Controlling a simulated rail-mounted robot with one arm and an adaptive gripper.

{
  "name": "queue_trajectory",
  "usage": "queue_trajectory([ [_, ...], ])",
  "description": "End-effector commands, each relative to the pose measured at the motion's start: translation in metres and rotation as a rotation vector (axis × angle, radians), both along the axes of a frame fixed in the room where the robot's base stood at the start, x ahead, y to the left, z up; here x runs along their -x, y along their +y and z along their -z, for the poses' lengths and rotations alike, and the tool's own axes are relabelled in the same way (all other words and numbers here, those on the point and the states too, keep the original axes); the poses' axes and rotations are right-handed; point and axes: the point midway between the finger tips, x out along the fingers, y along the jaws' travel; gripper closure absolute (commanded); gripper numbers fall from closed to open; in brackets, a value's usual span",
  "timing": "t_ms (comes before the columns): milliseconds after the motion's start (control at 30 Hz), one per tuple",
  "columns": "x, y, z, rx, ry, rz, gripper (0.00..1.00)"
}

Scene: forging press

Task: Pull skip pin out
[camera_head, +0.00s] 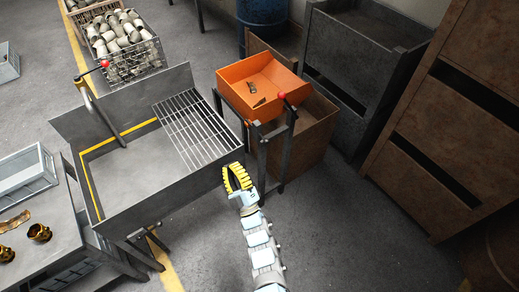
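An orange skip (258,86) with small dark pieces inside sits on a dark metal stand (283,155). A red knob (281,95) shows at the skip's front right corner, at the top of the stand; it appears to be the skip pin's head. The pin's shaft cannot be made out. My gripper (237,178), with yellow and black fingers, is in front of the stand, lower left of the knob and apart from it. It is beside the right corner of the grated table. The gap between its fingers cannot be seen clearly, and nothing shows held.
A grey table with a grate (195,122) stands left of my gripper. A lever with another red knob (104,63) rises over it. A brown bin (312,125) is behind the stand. Brown cabinets (440,140) stand right. Floor (340,220) at lower right is clear.

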Motion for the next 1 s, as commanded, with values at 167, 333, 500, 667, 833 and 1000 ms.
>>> queue_trajectory([
  [167, -0.075, 0.003, 0.065, 0.234, 0.062, 0.145, 1.00],
  [333, -0.134, -0.010, 0.106, 0.439, 0.122, 0.304, 1.00],
  [500, -0.178, -0.031, 0.140, 0.613, 0.205, 0.464, 1.00],
  [667, -0.200, -0.052, 0.174, 0.748, 0.314, 0.589, 1.00],
  [833, -0.203, -0.068, 0.207, 0.844, 0.431, 0.667, 1.00],
  [1000, -0.200, -0.074, 0.224, 0.889, 0.501, 0.696, 1.00],
])
